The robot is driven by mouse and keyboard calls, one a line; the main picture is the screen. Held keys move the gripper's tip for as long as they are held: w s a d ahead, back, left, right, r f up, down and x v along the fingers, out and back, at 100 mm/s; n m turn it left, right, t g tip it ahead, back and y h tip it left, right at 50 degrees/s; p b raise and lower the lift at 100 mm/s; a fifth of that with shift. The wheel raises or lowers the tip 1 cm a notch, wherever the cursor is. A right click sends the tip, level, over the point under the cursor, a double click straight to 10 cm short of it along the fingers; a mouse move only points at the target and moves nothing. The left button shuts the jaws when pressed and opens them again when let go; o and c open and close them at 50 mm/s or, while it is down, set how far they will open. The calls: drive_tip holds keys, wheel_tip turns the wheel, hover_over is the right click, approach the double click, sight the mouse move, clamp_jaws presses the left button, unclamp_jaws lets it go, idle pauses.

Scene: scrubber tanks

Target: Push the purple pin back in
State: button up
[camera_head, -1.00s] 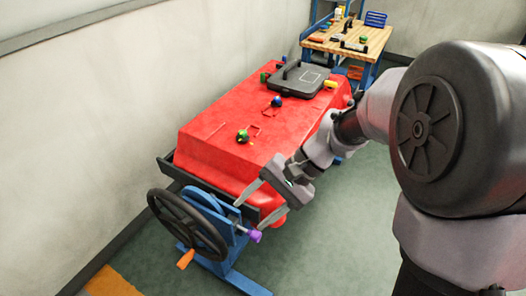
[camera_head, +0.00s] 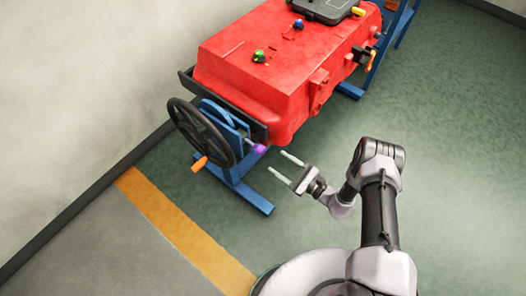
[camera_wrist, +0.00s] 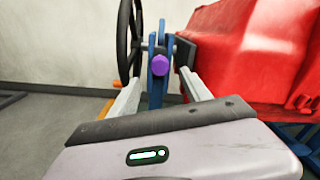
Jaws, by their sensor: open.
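The purple pin (camera_head: 259,149) sticks out from the blue bracket beside the black handwheel, with a length of grey shaft showing behind its purple head. In the wrist view its round purple head (camera_wrist: 160,65) faces me, nearly centred between and beyond my fingers. My gripper (camera_head: 280,166) is open and empty, with its two fingers pointing toward the pin. A short gap separates the fingertips from the pin in the head view. The fingers (camera_wrist: 160,88) show wide apart in the wrist view.
The black handwheel (camera_head: 201,133) with an orange handle (camera_head: 200,164) stands left of the pin. The red tank (camera_head: 290,65) is behind it. A blue stand foot (camera_head: 250,197) runs along the floor below. Open green floor (camera_head: 440,120) lies to the right.

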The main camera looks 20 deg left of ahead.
sight(264, 152)
drive_tip(key=b+x, duration=0.2)
drive_tip(key=x, duration=0.7)
drive_tip(key=shift+a, duration=0.15)
clamp_jaws()
idle(1.0)
